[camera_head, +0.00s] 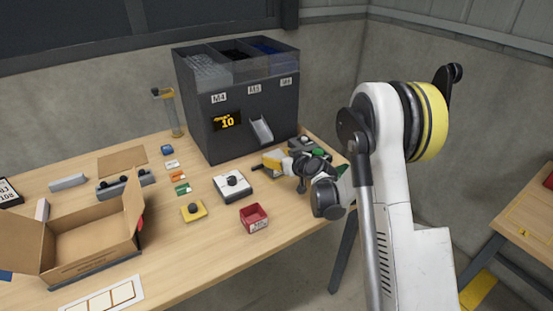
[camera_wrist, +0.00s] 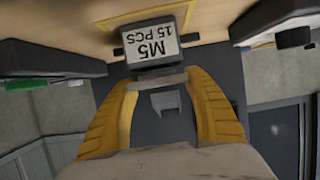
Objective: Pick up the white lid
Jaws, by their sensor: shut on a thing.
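A white square piece with a dark round knob (camera_head: 232,184), which looks like the white lid, sits on the table left of my gripper and apart from it. My gripper (camera_head: 264,166) is over the right part of the table, in front of the dark feeder. In the wrist view, its yellow fingers (camera_wrist: 158,82) are closed on a small grey piece (camera_wrist: 157,81). I cannot tell what this grey piece belongs to. A dark block with a white label reading "M5 15 PCS" (camera_wrist: 152,42) shows just beyond the fingertips.
The dark feeder (camera_head: 228,130) stands behind. A red bin (camera_head: 254,218) and a yellow piece with a dark knob (camera_head: 194,211) are in front. An open cardboard box (camera_head: 95,245) is at left.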

